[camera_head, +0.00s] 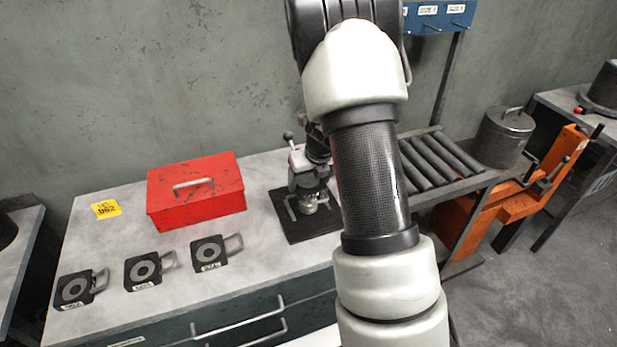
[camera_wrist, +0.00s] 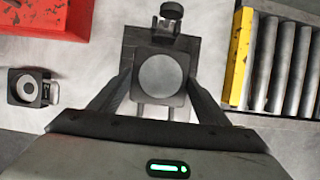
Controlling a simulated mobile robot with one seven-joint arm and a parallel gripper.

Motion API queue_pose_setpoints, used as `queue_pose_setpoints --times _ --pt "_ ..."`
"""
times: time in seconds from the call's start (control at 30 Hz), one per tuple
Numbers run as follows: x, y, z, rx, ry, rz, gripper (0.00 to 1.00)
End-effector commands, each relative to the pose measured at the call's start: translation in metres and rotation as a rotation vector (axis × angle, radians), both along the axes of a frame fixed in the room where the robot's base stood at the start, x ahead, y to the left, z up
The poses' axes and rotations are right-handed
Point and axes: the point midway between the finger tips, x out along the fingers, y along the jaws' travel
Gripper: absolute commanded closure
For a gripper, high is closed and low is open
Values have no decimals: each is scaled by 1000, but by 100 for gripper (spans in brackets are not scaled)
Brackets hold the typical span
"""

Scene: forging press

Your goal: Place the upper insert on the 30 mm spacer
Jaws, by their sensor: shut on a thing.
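My gripper (camera_head: 308,192) is low over the dark mat on the bench, right of the red box. In the wrist view my gripper (camera_wrist: 160,88) is shut, its fingers on either side of a dark block with a round grey face, which looks like the upper insert (camera_wrist: 160,74). Whether it touches the mat is unclear. Three dark square spacers with round centres and handles stand in a row: left (camera_head: 75,289), middle (camera_head: 142,270) and right (camera_head: 207,253). Their labels are too small to read, so I cannot tell which is 30 mm. One spacer shows in the wrist view (camera_wrist: 30,87).
The red box (camera_head: 196,190) with a handle stands behind the spacers. A yellow note (camera_head: 106,209) lies left of it. A roller rack (camera_head: 436,160) and a lidded metal pot (camera_head: 503,137) are at the right. Bench space between the spacers and mat is clear.

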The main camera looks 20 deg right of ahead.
Motion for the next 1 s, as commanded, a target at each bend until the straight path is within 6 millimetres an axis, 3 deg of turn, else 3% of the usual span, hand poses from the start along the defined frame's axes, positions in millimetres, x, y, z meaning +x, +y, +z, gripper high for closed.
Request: queue_pose_setpoints --times 0.5,0.93,0.97,1.0 --pt "2 -1 -49 -1 -6 0 92" --pt "3 -1 -54 -2 -7 0 92" --pt "0 0 -55 0 -1 0 25" --pt "0 0 -55 0 -1 1 18"
